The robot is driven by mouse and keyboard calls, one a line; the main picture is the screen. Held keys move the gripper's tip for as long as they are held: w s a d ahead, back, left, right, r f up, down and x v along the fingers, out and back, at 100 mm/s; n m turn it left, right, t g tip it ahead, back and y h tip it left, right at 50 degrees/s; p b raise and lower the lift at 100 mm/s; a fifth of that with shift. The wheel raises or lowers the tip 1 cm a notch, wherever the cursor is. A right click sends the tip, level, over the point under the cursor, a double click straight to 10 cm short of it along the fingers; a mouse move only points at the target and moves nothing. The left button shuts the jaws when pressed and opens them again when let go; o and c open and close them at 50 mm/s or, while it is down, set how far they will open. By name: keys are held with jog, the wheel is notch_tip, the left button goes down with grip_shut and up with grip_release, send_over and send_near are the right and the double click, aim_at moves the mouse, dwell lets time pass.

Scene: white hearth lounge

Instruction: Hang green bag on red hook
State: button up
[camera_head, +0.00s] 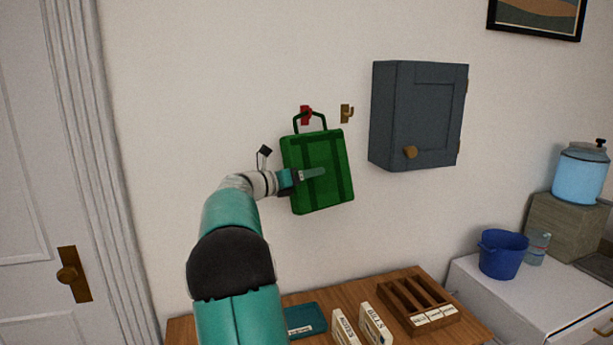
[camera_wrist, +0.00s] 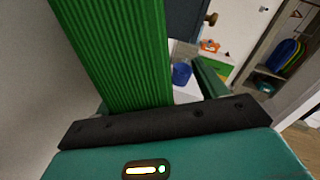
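The green bag (camera_head: 318,188) is upright and slightly tilted against the white wall. The loop of its handle (camera_head: 323,118) meets the red hook (camera_head: 306,115); whether it rests fully over the hook is hard to tell. My gripper (camera_head: 311,174) is at the bag's left side, with one finger in front of the bag's face. In the wrist view, the bag's ribbed green side (camera_wrist: 115,50) fills the upper left. One finger (camera_wrist: 210,78) stands apart from the bag with a gap between them, so the gripper looks open around it. The other finger is mostly hidden.
A brass hook (camera_head: 346,113) is right of the red one, then a grey wall cabinet (camera_head: 415,115). Below, a wooden table (camera_head: 350,297) holds boxes and an organizer (camera_head: 420,303). A blue bucket (camera_head: 502,254) stands on a white counter at right. A door is at left.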

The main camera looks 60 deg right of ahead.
jog(key=v, duration=1.3)
jog(key=shift+w+a, duration=0.2)
jog(key=shift+a, duration=0.15)
jog(key=s+a+f+m+t+y, duration=0.4)
jog(key=a+f+m+t+y, duration=0.1)
jog(key=a, duration=1.2)
jog(key=s+a+f+m+t+y, duration=0.4)
jog(key=a+f+m+y, duration=0.1)
jog(key=a, duration=1.2)
jog(key=s+a+f+m+t+y, duration=0.4)
jog(key=a+f+m+t+y, duration=0.1)
jog(key=a, duration=1.2)
jog(key=shift+a+f+m+t+y, duration=0.3)
jog(key=shift+f+m, duration=0.35)
jog(key=shift+m, duration=0.25)
